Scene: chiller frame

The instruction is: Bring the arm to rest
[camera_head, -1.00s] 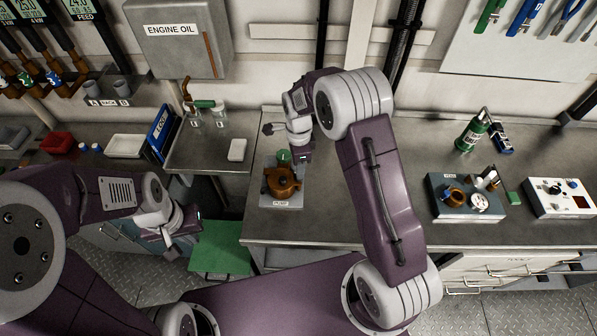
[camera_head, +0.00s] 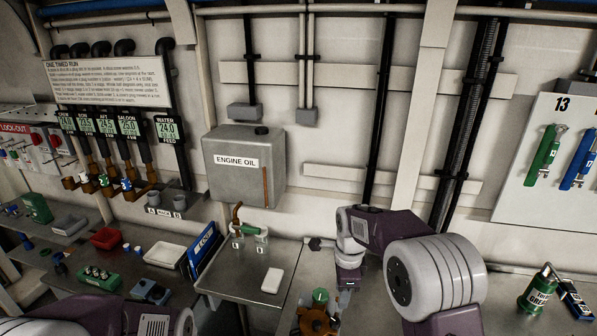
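My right arm comes in from the lower right, with a large pale joint and a purple link. Its wrist bends down, and my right gripper (camera_head: 346,281) points down just right of the green-topped knob (camera_head: 320,296) of the orange-brown pump (camera_head: 317,319). I see a gap between gripper and knob in the picture, but cannot tell whether they touch. The fingers are too small and dark to show whether they are open. My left arm shows only as a purple link and pale joint at the bottom left edge. Its gripper is out of the frame.
A white block (camera_head: 271,281) and two small jars lie on the steel bench left of the pump. An engine oil tank (camera_head: 244,166) hangs on the wall behind. A green grease can (camera_head: 537,292) stands far right. Bench right of my wrist is partly hidden by my arm.

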